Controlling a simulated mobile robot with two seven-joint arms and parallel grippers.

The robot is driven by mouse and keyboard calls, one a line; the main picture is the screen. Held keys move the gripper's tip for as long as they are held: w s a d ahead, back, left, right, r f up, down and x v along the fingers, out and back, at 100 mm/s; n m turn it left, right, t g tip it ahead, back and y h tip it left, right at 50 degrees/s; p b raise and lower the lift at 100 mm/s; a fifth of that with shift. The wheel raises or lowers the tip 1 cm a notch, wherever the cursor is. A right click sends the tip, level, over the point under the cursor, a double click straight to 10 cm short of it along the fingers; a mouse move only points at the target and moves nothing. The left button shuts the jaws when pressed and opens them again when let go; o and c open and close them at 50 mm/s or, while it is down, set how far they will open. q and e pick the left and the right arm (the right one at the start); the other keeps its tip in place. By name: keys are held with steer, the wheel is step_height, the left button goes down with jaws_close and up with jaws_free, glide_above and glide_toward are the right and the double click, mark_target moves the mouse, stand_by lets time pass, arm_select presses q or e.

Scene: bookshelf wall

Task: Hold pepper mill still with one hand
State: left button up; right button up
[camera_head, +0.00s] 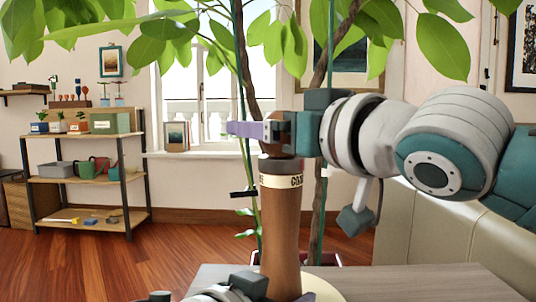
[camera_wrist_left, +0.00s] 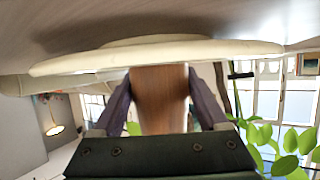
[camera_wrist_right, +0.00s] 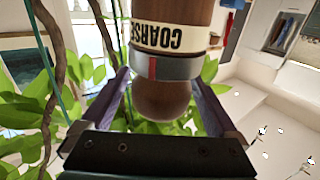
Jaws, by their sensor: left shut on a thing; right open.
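The pepper mill (camera_head: 280,235) is a tall brown wooden cylinder with a cream lettered band and a darker top. It stands upright on a round cream board (camera_head: 328,290). My left gripper (camera_head: 281,291) is low at the mill, shut on its lower body; the left wrist view shows the wood (camera_wrist_left: 160,98) between both fingers. My right gripper (camera_head: 272,133) is at the mill's top, open. In the right wrist view the rounded knob (camera_wrist_right: 162,103) lies between the spread fingers, below a grey ring and the band reading "COARSE". The mill's foot is partly hidden.
The board lies on a grey table (camera_head: 430,283). A plant's leafy stems (camera_head: 250,60) rise close behind the mill. A pale sofa (camera_head: 440,235) is at the right, and a shelf unit (camera_head: 88,178) with several small objects stands far left. The table's right part is clear.

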steer(key=shift+w+a, duration=0.2)
steer(key=shift+w, duration=0.1)
steer(key=c, duration=1.4)
steer(key=shift+a, duration=0.1)
